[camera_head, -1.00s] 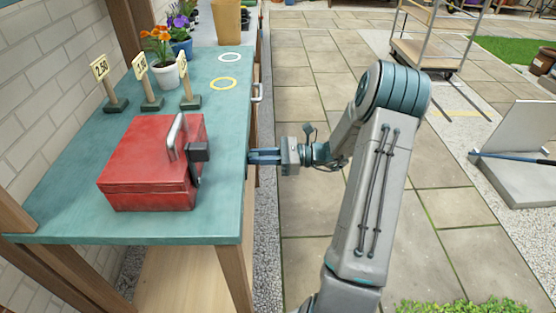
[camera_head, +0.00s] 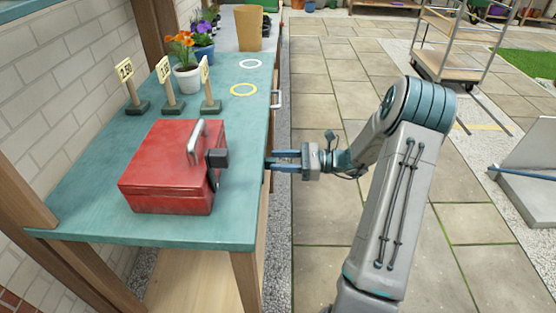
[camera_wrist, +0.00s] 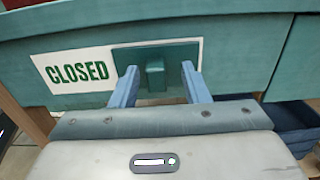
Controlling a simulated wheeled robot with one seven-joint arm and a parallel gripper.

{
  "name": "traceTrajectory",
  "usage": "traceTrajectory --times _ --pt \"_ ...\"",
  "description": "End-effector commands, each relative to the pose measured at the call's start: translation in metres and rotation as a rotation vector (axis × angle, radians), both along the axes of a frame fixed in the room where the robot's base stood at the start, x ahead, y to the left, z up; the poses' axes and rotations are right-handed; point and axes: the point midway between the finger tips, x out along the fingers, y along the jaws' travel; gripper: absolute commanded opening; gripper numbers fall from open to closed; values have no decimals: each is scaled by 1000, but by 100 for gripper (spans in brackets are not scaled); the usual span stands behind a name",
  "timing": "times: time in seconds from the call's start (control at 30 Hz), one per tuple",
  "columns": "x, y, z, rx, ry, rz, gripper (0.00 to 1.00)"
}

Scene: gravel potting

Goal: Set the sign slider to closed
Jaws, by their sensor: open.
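The sign (camera_wrist: 103,54) is a white panel on the teal front board in the wrist view, with the green word CLOSED showing at its left. The slider (camera_wrist: 185,55), a darker teal plate with a square knob (camera_wrist: 155,74), covers the panel's right part. My gripper (camera_wrist: 159,68) is open, with its blue fingers on either side of the knob and visible gaps to both. No contact shows. In the head view my gripper (camera_head: 268,164) points left at the table's right side; the sign is hidden there.
A red toolbox (camera_head: 168,170) stands on the teal table (camera_head: 95,205). Price signs (camera_head: 168,88), potted flowers (camera_head: 187,75) and two rings (camera_head: 243,89) lie farther back. A drawer handle (camera_head: 277,98) sticks out beyond my gripper. A cart (camera_head: 440,65) stands on the open paving.

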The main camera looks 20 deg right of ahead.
Motion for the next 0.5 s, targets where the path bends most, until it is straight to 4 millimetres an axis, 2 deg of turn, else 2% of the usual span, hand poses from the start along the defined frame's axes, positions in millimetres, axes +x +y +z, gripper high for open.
traceTrajectory --times 0.3,0.5 --pt "-24 -66 1 -1 -1 -6 42" --pt "-37 -102 1 -1 -1 -5 42"
